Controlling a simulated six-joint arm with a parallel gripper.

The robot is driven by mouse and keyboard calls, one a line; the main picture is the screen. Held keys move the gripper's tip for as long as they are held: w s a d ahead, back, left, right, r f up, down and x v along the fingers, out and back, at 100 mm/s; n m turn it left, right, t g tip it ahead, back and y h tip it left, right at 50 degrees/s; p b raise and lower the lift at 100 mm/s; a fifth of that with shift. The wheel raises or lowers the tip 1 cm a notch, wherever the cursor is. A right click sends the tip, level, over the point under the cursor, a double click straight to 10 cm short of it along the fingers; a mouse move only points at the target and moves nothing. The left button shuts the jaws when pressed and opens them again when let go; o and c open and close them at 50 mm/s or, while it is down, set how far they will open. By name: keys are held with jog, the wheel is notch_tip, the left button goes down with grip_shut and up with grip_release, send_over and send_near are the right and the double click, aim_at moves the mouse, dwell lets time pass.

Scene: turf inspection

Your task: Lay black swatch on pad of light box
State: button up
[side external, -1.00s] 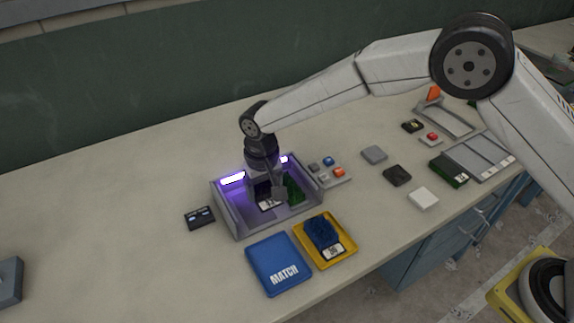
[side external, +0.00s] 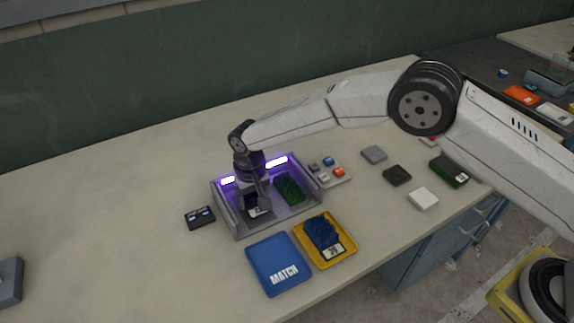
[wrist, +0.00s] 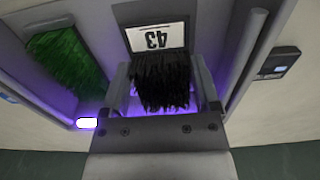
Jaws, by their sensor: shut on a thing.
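My gripper (side external: 257,201) is inside the grey light box (side external: 285,217), at its left part. It is shut on the black swatch (wrist: 163,82), with a finger on either side of the dark bristles in the wrist view. The swatch's white label reading 43 (wrist: 155,38) sticks out past the fingers and also shows in the side view (side external: 253,212). A green swatch (side external: 290,188) lies in the right part of the box and also shows in the wrist view (wrist: 68,62). The pad under the black swatch is hidden, and I cannot tell whether the swatch touches it.
Purple lamps (side external: 277,162) glow at the box's back. A blue MATCH tray (side external: 262,257) and a yellow tray (side external: 340,262) holding a blue swatch (side external: 322,232) stand in front.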

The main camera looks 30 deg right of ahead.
aim_at(254, 197)
jog(key=shift+f, duration=0.9)
jog(key=shift+f, duration=0.1)
jog(key=o, duration=1)
notch_tip(254, 197, up, 12)
jog(key=shift+r, duration=0.1)
